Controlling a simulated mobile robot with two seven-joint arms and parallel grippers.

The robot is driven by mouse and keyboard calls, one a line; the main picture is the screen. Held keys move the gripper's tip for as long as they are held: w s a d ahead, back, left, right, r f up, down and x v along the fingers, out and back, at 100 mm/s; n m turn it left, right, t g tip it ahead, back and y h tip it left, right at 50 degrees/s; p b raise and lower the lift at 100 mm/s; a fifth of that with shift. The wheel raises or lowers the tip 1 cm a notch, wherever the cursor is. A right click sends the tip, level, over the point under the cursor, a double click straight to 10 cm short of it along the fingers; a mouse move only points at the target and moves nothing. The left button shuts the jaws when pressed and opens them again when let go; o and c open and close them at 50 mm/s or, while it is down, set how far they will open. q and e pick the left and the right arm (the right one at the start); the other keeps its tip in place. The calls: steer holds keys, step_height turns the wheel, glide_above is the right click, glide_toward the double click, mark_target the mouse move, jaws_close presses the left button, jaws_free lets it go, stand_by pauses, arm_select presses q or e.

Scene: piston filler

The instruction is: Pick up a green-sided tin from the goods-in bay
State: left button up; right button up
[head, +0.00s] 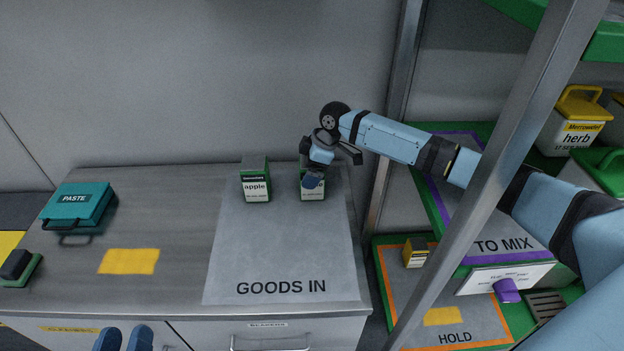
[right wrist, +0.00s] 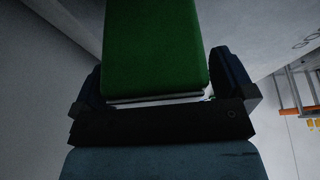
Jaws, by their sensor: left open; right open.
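Two green-sided tins stand upright at the back of the grey goods-in mat (head: 276,255). The left tin (head: 256,187), with a white label reading "apple", stands free. The right tin (head: 312,194) is partly covered by my right gripper (head: 316,176), and its label is mostly hidden. In the right wrist view a green tin face (right wrist: 155,45) lies between the two dark fingers of the right gripper (right wrist: 160,82). The fingers are open, one on each side of the tin; contact is unclear. My left gripper (head: 124,340) shows only as two separated blue fingertips at the bottom edge, empty.
A teal PASTE box (head: 78,206) and a yellow patch (head: 129,261) are on the counter at left. A metal post (head: 480,190) stands before my right arm. Right of it are the TO MIX shelf (head: 505,243) and HOLD area (head: 455,325). The mat's front is clear.

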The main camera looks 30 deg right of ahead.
steer(key=c, duration=1.3)
steer(key=shift+r, duration=0.1)
